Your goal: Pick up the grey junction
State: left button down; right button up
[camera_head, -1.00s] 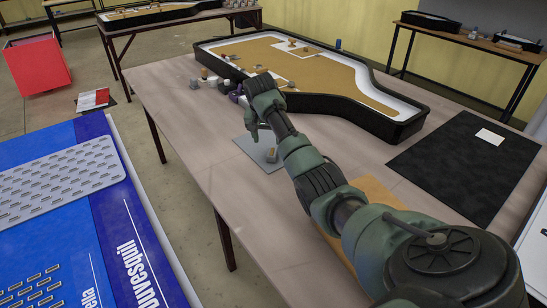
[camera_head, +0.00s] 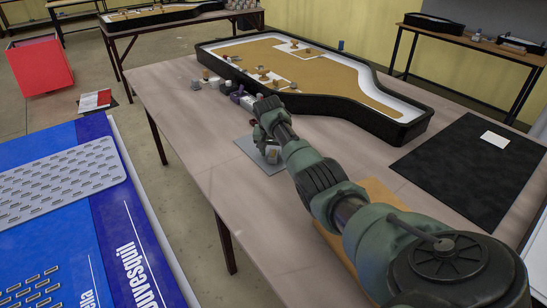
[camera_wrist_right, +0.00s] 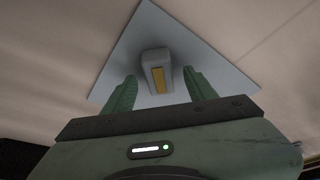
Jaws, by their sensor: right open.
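The grey junction (camera_wrist_right: 156,66) is a small grey block with a yellow-orange strip on one face. In the right wrist view it stands on a light grey square plate (camera_wrist_right: 205,55), between and slightly beyond the fingertips of my right gripper (camera_wrist_right: 159,77). The right gripper is open, with a finger on each side and visible gaps to the block. In the head view my right gripper (camera_head: 266,142) is low over the grey plate (camera_head: 246,145), and the junction (camera_head: 272,154) is partly hidden by it. My left gripper is not in view.
A black-rimmed tray (camera_head: 405,128) with a tan and white floor lies behind on the wooden table (camera_head: 190,130). Several small blocks (camera_head: 222,86) line its near left edge. A black mat (camera_head: 460,165) is at the right. The table left of the plate is clear.

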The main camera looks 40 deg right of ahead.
grip_shut()
jog(key=shift+r, duration=0.1)
